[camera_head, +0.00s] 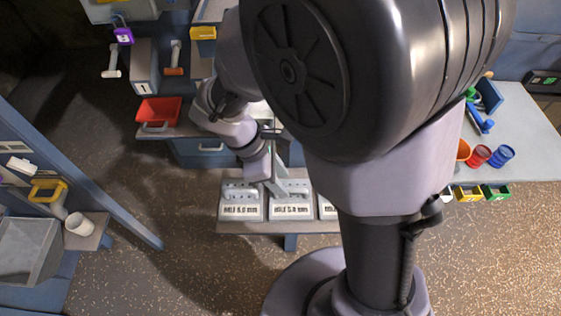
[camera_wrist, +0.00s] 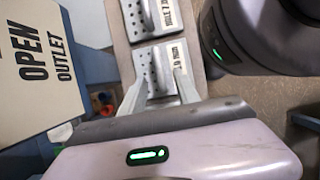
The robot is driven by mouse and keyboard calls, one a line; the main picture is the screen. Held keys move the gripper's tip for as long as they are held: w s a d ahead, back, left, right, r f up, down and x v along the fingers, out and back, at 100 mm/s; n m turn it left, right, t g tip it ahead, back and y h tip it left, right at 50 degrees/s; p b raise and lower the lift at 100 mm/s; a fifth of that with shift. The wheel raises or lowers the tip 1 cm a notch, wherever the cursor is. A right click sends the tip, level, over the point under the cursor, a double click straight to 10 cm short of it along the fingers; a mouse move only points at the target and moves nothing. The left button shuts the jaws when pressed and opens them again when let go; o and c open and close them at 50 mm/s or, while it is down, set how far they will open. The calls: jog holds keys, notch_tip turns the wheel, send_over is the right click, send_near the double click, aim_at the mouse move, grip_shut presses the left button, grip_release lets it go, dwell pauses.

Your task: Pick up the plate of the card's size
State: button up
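Several pale perforated plates with handles and printed labels lie in a row on a low bench: a left plate (camera_head: 241,211), a middle plate (camera_head: 291,211) and a partly hidden right plate (camera_head: 327,209). My gripper (camera_head: 276,187) is low over the middle plate. In the wrist view the fingers of my gripper (camera_wrist: 159,90) are apart, one on each side of the near plate (camera_wrist: 148,62) and its upright handle. Contact cannot be told. Another plate (camera_wrist: 134,20) shows beyond it. The labels are too small to read surely. I cannot make out the size card.
The low bench (camera_head: 275,227) has a narrow front edge. A red bin (camera_head: 159,111) stands on the counter behind, left. A sign reading OPEN OUTLET (camera_wrist: 40,60) is close at the left of the wrist view. Coloured cups (camera_head: 479,156) stand on the right table. My arm hides the centre.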

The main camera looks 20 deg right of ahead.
aim_at(290, 189)
jog(key=b+x, duration=0.4)
jog(key=x, duration=0.2)
jog(key=shift+s+d, duration=0.1)
jog(key=shift+d, duration=0.05)
jog(key=shift+r, duration=0.1)
grip_shut()
dwell(1.0)
